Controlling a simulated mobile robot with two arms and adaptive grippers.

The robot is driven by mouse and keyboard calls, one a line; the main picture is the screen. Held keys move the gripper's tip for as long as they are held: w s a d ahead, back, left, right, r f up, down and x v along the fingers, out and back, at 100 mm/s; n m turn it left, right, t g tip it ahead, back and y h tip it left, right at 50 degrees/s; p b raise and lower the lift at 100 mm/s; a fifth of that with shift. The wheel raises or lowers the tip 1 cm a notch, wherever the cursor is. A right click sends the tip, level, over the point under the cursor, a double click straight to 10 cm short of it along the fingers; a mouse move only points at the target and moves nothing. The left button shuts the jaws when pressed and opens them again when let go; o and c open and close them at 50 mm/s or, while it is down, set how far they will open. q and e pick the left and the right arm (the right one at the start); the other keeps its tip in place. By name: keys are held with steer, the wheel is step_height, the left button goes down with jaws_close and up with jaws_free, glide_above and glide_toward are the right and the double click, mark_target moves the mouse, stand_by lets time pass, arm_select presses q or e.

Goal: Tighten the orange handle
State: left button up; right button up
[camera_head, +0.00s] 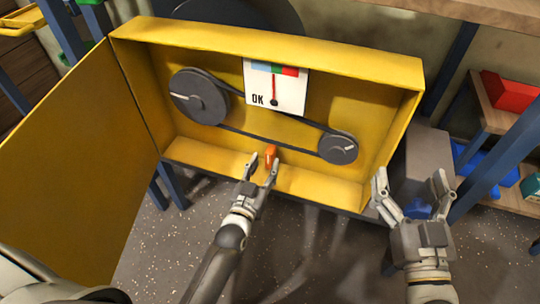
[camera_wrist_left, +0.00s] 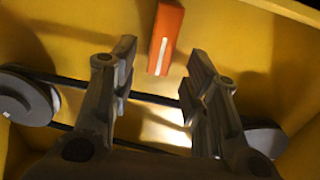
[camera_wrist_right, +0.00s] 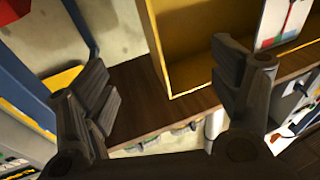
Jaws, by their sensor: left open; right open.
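The orange handle (camera_head: 270,154) is small and sits low in the middle of the open yellow box (camera_head: 210,165), under the belt. In the left wrist view the handle (camera_wrist_left: 165,38) carries a white line and shows between and beyond my open fingers. My left gripper (camera_head: 261,168) is open right at the handle, with its fingertips around or just short of it; contact cannot be told. My right gripper (camera_head: 410,185) is open and empty, outside the box at its right side.
A black belt (camera_head: 270,130) runs between a large left pulley (camera_head: 199,97) and a smaller right pulley (camera_head: 338,148). The yellow door (camera_head: 75,175) stands open at the left. Shelves with a red bin (camera_head: 510,91) and blue bins stand at the right.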

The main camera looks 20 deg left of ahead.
mark_target(268, 158)
arm_select(q)
steer(key=w+b, duration=0.1)
steer(key=w, duration=0.3)
steer(key=shift+w+d, duration=0.1)
steer(key=shift+w, duration=0.6)
arm_select(e)
step_height(268, 158, up, 7)
steer(key=s+t+y, duration=0.1)
steer(key=s+t, duration=0.1)
steer(key=t, duration=0.2)
steer(key=shift+s+a+y, duration=0.2)
steer(key=shift+s+y, duration=0.05)
steer(key=shift+y, duration=0.05)
arm_select(q)
jaws_close()
arm_select(e)
steer(key=shift+f, duration=0.1)
